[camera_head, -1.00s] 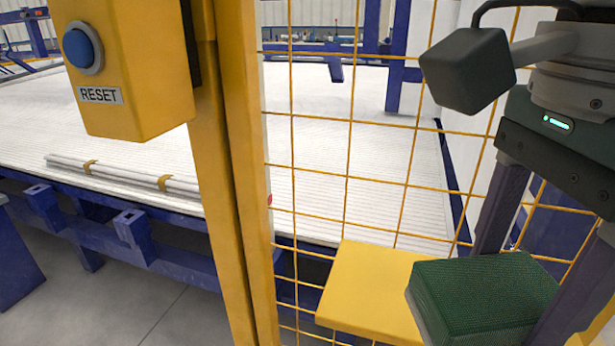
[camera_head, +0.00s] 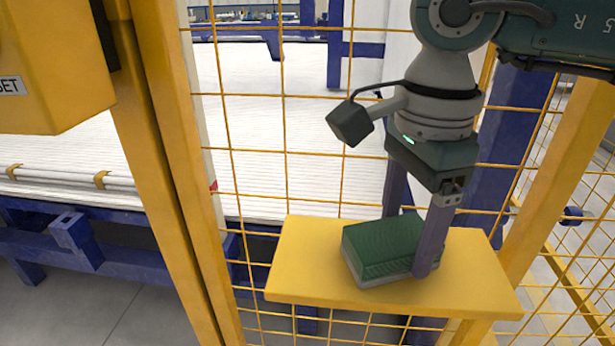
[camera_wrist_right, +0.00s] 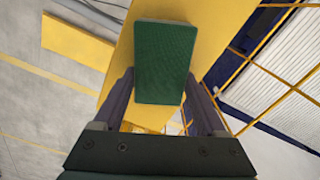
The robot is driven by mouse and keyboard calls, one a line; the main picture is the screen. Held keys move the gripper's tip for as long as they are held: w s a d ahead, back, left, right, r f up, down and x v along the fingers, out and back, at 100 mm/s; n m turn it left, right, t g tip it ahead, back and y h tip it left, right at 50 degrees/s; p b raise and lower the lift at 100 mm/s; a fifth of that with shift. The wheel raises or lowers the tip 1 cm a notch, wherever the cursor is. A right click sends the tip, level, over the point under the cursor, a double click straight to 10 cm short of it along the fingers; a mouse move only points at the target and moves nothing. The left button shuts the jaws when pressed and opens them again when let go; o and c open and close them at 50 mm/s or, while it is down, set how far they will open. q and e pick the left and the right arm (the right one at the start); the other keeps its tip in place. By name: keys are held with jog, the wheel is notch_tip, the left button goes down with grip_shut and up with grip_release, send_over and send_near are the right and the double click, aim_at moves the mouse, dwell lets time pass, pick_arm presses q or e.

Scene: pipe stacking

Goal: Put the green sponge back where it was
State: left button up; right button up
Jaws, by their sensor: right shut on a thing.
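The green sponge (camera_head: 380,247), a block with a grey underside, is at the yellow shelf (camera_head: 310,270), over its middle. It lies level, on the shelf or just above it; I cannot tell which. My right gripper (camera_head: 408,245) points down with one finger on each side of the sponge and is shut on it. The right wrist view shows the sponge's green face (camera_wrist_right: 162,62) between the two fingers, with the yellow shelf (camera_wrist_right: 225,25) behind it. My left gripper is not in view.
A yellow wire fence (camera_head: 285,150) stands right behind the shelf. A yellow post (camera_head: 175,170) and a yellow button box (camera_head: 50,75) are at the left. Bare shelf shows on both sides of the sponge.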

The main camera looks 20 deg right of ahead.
aim_at(407, 232)
jog(key=o, duration=1.1)
jog(key=shift+o, duration=0.2)
jog(key=shift+r, duration=0.15)
notch_tip(407, 232, up, 12)
jog(key=p, duration=0.1)
